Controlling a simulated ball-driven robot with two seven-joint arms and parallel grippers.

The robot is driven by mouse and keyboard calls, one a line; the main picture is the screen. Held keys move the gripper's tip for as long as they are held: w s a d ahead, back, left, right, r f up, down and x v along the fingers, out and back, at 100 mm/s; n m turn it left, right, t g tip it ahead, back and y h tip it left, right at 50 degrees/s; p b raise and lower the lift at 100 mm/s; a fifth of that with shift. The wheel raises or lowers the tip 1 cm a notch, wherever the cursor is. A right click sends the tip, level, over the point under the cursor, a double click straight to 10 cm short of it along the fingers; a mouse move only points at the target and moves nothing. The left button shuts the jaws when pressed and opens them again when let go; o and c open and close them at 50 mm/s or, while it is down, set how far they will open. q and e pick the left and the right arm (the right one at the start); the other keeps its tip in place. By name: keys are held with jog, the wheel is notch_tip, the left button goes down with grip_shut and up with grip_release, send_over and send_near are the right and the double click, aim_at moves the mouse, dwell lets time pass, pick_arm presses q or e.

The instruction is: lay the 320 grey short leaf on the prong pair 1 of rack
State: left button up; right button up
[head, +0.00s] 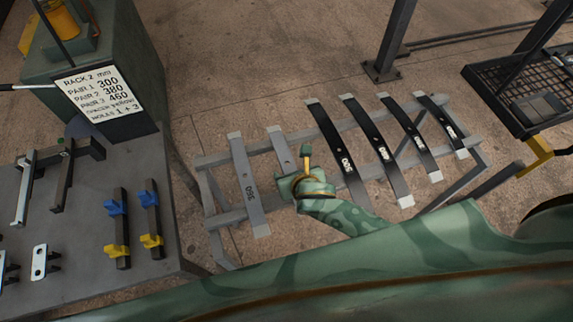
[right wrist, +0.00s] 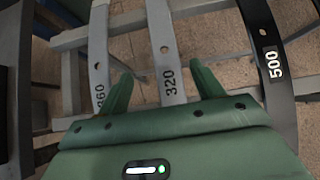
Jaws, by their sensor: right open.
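The 320 grey short leaf (head: 281,147) lies across the grey stand, partly hidden by my right gripper in the head view. In the right wrist view the leaf (right wrist: 164,50) runs between the fingers, its 320 label facing up. My right gripper (head: 306,168) is open over the leaf; in the right wrist view (right wrist: 164,85) one finger is on each side, with a gap to both. Bars with blue (head: 115,208) and yellow (head: 151,240) prongs stand on the bench at left; I cannot tell which is pair 1. My left gripper is out of view.
A grey 360 leaf (head: 246,180) lies left of the 320 leaf; a black 500 leaf (head: 338,150) and several black leaves lie to the right, on the stand (head: 225,217). A RACK 2 sign (head: 100,92) stands behind the bench (head: 85,265). A mesh shelf (head: 515,85) is at right.

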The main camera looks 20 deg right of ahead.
aim_at(288, 165)
jog(key=x, duration=0.3)
jog(key=shift+w+b, duration=0.1)
jog(key=shift+b, duration=0.25)
jog(key=shift+w+f, duration=0.15)
jog(key=shift+w, duration=0.05)
jog(key=x, duration=0.1)
jog(key=b+x, duration=0.1)
jog(key=x, duration=0.1)
jog(key=b+x, duration=0.1)
jog(key=x, duration=0.1)
jog(key=shift+s+d+f, duration=0.1)
jog(key=shift+s+d, duration=0.05)
jog(key=shift+d, duration=0.25)
grip_shut()
jog(key=shift+r, duration=0.3)
